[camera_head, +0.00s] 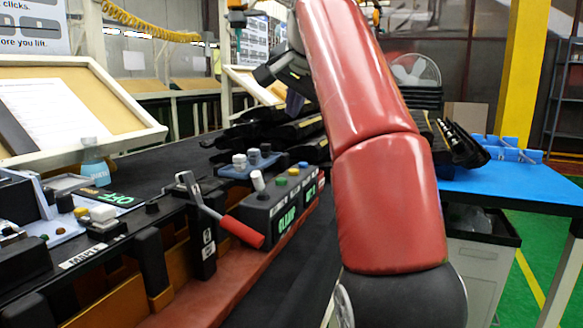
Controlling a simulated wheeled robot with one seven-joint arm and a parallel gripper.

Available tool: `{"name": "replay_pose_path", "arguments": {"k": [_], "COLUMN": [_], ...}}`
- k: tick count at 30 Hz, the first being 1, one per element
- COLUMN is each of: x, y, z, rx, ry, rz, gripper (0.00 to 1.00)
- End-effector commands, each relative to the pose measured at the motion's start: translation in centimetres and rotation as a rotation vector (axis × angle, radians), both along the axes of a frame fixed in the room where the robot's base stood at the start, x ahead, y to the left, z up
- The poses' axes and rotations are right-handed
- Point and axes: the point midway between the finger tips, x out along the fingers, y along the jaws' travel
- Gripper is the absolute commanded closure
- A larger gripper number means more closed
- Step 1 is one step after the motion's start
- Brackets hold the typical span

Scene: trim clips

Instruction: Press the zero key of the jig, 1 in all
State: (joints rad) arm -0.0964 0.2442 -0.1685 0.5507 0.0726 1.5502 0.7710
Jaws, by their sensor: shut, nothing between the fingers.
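A jig (62,222) with a light-blue plate, small white and yellow buttons and a green-lit display (118,202) is at the left edge, partly cut off. A dark control box (262,213) with green lettering and coloured buttons on top stands at the centre. A lever with a red handle (238,229) is at its left. The key labels are too small to read, so I cannot tell which is the zero key.
A blue bottle (94,165) and a tilted framed board (75,110) stand behind the jig. Black trim parts (265,131) lie behind the box. A blue table (520,184) with a blue bin (505,150) is at the right. My arm hides the middle right.

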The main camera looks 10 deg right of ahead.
Motion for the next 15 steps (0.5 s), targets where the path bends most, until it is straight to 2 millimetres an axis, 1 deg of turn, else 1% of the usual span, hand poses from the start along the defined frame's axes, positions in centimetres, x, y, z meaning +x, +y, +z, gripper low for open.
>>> {"name": "replay_pose_path", "arguments": {"k": [10,15], "x": [-0.1,-0.1], "y": [0.0,0.0], "z": [-0.2,-1.3], "rx": [-0.001,0.001], "ry": [-0.001,0.001], "rz": [0.001,0.001], "gripper": [1.00,1.00]}}
